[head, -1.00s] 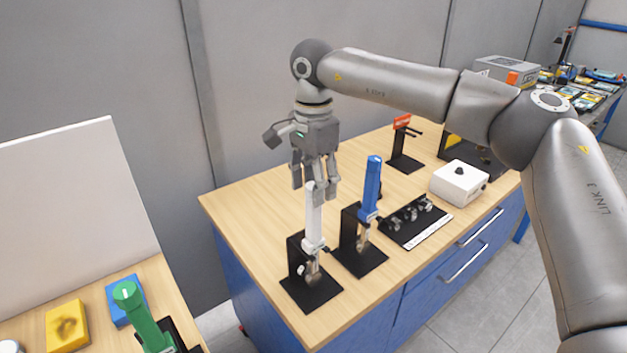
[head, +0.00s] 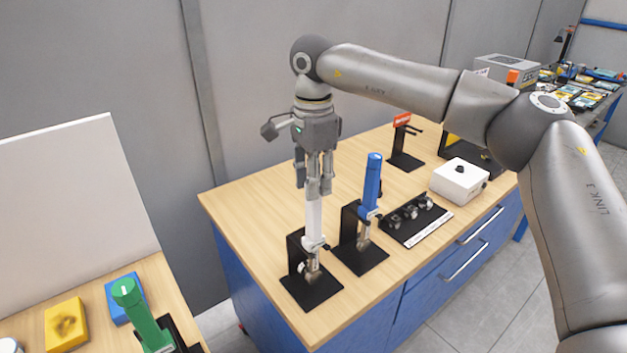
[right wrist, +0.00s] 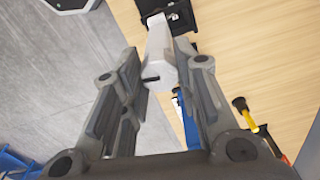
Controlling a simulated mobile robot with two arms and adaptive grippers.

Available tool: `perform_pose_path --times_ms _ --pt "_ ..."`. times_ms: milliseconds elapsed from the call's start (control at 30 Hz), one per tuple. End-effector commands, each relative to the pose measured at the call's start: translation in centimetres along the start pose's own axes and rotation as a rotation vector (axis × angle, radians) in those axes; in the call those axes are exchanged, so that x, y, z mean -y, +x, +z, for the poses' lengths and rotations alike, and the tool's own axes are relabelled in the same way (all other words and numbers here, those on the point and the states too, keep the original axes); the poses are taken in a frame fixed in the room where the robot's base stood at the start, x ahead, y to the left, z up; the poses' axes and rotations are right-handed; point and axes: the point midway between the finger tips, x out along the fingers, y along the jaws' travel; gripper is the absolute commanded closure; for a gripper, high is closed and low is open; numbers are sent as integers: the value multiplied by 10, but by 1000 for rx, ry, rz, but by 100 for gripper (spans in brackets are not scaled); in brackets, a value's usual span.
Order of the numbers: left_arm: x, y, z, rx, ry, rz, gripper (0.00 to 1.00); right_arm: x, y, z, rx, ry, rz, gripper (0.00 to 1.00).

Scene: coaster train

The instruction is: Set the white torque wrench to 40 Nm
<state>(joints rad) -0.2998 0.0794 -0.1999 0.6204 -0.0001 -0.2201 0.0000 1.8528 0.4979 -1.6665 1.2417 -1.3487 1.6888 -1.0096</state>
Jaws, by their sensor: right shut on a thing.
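The white torque wrench (head: 314,217) stands upright, head down, in a black stand (head: 311,288) near the table's front left corner. My right gripper (head: 314,188) points down from above and is shut on the top of its handle. In the right wrist view the white handle (right wrist: 161,60) lies between the fingers, its end towards the palm. The wrench's scale and setting cannot be read. My left gripper is not in view.
A blue wrench (head: 371,187) stands in its own stand just to the right. A black rack with several small parts (head: 412,229), a white box with a black knob (head: 459,183) and an orange-topped stand (head: 405,155) are further right. A green-handled tool (head: 141,312) is at lower left.

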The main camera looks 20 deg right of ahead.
Motion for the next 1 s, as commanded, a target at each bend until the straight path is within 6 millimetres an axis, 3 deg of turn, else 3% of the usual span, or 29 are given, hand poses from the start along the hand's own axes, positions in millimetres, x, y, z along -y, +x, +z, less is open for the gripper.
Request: perform_pose_path --times_ms 1000 --pt "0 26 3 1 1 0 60 0 1 0 2 937 -2 95"
